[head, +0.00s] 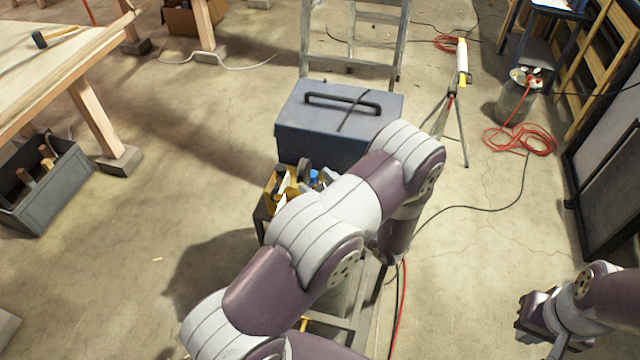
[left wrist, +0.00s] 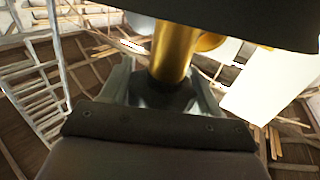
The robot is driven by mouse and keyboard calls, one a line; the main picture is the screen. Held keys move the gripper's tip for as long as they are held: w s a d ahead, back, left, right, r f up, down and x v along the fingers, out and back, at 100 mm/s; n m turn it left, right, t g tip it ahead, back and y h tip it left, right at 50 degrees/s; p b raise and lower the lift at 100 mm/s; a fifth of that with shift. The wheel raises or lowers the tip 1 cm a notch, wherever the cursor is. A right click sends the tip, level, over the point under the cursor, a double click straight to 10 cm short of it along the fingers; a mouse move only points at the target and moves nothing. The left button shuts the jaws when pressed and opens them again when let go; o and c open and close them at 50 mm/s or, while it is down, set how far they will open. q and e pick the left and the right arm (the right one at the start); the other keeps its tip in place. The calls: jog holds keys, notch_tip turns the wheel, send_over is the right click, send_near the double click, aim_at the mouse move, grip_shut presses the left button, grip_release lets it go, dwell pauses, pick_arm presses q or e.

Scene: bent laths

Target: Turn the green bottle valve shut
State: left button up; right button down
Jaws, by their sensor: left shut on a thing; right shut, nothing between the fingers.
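In the left wrist view, my left gripper (left wrist: 165,92) is shut on a dark knob (left wrist: 172,94), one finger on each side. A brass stem (left wrist: 174,52) joins the knob, with more brass beside it, so this looks like the bottle valve. Its turn position cannot be told, and no green shows there. In the head view my left arm covers this gripper and the valve. A grey-green cylinder (head: 356,300), perhaps the bottle, shows partly behind the arm in a metal frame. My right gripper (head: 533,314) is shut and empty at the lower right, apart from everything.
A blue-grey toolbox (head: 325,142) and a yellow tool tote (head: 272,183) stand beyond my left arm. A red hose (head: 402,305) runs beside the frame. Another gas bottle (head: 510,108) stands at the back right. The floor between the frame and my right gripper is mostly clear.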

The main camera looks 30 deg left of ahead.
pick_arm(q)
jog(key=shift+f, duration=0.2)
jog(key=o, duration=0.9)
jog(key=shift+c, duration=0.2)
jog(key=shift+o, duration=0.5)
jog(key=shift+d+r, duration=0.15)
jog(key=shift+s+d+b, duration=0.15)
jog(key=shift+d+b, duration=0.15)
jog(key=shift+d, duration=0.05)
jog(key=b+v, duration=0.4)
jog(key=v, duration=0.8)
jog(key=shift+b, duration=0.35)
jog(key=shift+a, duration=0.1)
